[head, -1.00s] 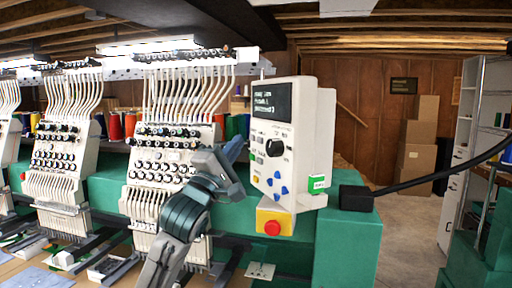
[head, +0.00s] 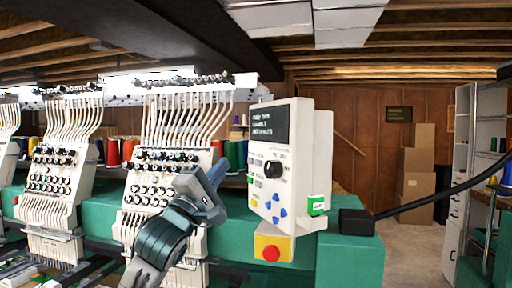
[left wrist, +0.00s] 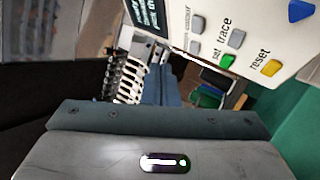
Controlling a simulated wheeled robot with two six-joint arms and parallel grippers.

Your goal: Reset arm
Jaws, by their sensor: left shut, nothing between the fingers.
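The white control panel (head: 292,180) of the embroidery machine stands right of centre in the head view. It has a dark screen with small text, a black knob and blue buttons. A yellow button labelled "reset" (left wrist: 271,68) shows in the left wrist view, near the green "set" button (left wrist: 226,61). My left gripper (head: 218,172) is shut and empty, left of the panel and apart from it, in front of a needle head. Its grey body fills the bottom of the left wrist view. My right gripper is out of both views.
A red stop button (head: 271,253) on a yellow box hangs under the panel. White needle heads (head: 157,190) with thread tubes stand at left. A green machine beam (head: 348,262) runs below. A black cable (head: 440,185) crosses at right. Cardboard boxes (head: 417,185) stand behind.

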